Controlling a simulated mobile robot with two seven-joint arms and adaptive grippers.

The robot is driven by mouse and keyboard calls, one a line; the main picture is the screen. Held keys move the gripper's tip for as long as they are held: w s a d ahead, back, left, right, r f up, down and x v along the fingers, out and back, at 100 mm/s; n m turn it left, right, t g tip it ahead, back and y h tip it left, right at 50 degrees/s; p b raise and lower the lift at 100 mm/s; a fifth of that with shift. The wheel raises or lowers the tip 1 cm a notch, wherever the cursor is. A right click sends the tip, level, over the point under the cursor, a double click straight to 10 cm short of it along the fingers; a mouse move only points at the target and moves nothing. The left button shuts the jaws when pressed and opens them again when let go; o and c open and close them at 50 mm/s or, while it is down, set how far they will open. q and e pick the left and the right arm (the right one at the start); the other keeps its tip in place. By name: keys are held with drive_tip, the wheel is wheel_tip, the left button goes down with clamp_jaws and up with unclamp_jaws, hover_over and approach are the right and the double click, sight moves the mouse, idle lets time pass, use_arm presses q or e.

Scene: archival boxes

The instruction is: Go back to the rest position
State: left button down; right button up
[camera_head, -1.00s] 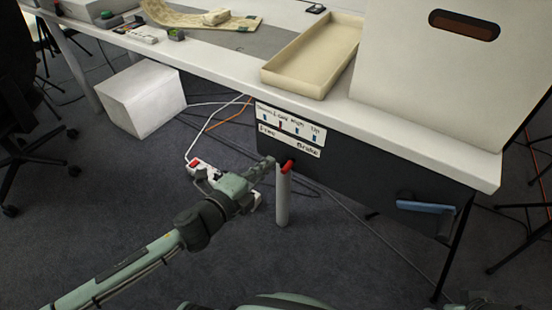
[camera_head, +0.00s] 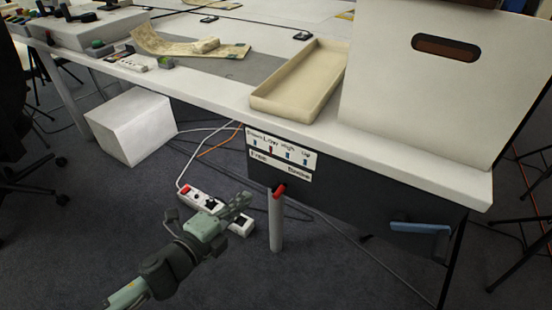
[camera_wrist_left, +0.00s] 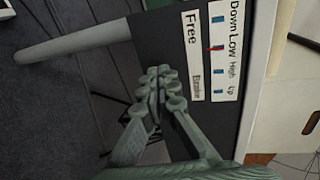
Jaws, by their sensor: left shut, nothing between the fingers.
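My left gripper (camera_head: 240,203) is in the lower middle of the head view, in front of the desk and below its top. It is shut and empty, with air between it and the grey post with the red top (camera_head: 276,215) to its right. The left wrist view shows its closed fingers (camera_wrist_left: 158,88) in front of the dark panel. That panel carries white labels (camera_head: 280,158) reading Down, Low, High, Up and Free, with small coloured marks. My right gripper is not in view.
The desk (camera_head: 210,88) bears a shallow cream tray (camera_head: 300,82) and a large white archival box (camera_head: 420,95). A blue handle (camera_head: 420,228) sticks out on the right. A power strip (camera_head: 208,205) and cables lie on the floor, near a white box (camera_head: 132,125).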

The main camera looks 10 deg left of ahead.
use_arm(q)
drive_tip(key=s+a+f+n+g+y+p, duration=0.25)
drive_tip(key=a+f+n+y, duration=0.4)
drive_tip(key=a+n, duration=0.4)
drive_tip(key=s+f+n+g+p, duration=0.1)
drive_tip(key=s+f+n+g, duration=0.3)
drive_tip(key=s, duration=0.3)
drive_tip(key=s+f+n+g+p, duration=0.1)
drive_tip(key=s+f+n+g, duration=0.3)
drive_tip(key=s, duration=0.4)
drive_tip(key=shift+s+f+n+g, duration=0.2)
drive_tip(key=shift+n+g, duration=0.25)
drive_tip(key=shift+n, duration=0.5)
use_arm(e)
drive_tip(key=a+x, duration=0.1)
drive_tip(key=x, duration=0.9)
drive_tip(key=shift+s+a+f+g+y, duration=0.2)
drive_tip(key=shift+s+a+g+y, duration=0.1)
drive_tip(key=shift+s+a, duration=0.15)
use_arm(q)
drive_tip(key=shift+y, duration=0.25)
